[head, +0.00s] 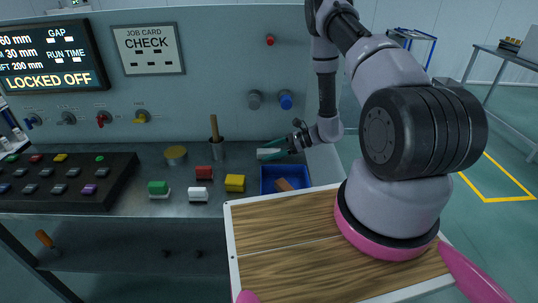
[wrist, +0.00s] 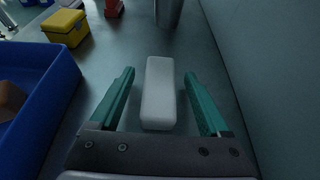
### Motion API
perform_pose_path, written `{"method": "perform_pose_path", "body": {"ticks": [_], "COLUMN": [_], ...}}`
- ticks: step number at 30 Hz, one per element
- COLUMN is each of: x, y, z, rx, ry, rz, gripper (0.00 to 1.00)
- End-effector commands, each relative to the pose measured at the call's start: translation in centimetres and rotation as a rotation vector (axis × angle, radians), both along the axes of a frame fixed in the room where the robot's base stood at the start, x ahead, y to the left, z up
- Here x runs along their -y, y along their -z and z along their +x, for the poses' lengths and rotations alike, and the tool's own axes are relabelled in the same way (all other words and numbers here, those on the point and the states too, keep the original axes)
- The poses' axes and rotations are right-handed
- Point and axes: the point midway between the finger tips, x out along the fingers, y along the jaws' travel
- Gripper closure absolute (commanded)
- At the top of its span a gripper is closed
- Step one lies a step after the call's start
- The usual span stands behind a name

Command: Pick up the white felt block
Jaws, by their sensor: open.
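The white felt block (wrist: 158,95) is a long, pale block with rounded edges lying on the grey bench. In the wrist view it lies lengthwise between the two green fingers of my gripper (wrist: 159,76), with a gap on each side, and its far end reaches slightly past the fingertips. My gripper is open. In the head view, my gripper (head: 268,148) is low over the bench near the back panel, and the felt block (head: 266,154) shows only as a small pale patch at its fingers.
A blue tray (head: 268,185) holding a brown piece sits close by, left in the wrist view (wrist: 38,75). A grey cup (head: 217,152) stands beyond the block. The panel wall is close right in the wrist view.

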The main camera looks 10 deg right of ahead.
Motion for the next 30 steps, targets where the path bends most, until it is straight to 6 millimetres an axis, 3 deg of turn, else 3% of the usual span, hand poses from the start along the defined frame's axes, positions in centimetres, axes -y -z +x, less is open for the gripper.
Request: {"method": "perform_pose_path", "body": {"ticks": [7, 13, 14, 23, 30], "x": [-0.2, -0.2, -0.1, -0.2, -0.2], "y": [0.1, 0.1, 0.1, -0.1, -2.0], "z": [0.0, 0.0, 0.0, 0.0, -0.3], "rx": [0.0, 0.0, 0.0, 0.0, 0.003], "ry": [0.0, 0.0, 0.0, 0.0, 0.0], "rz": [0.0, 0.0, 0.0, 0.001, 0.0], "gripper": [0.2, 0.96, 1.0, 1.0, 1.0]}}
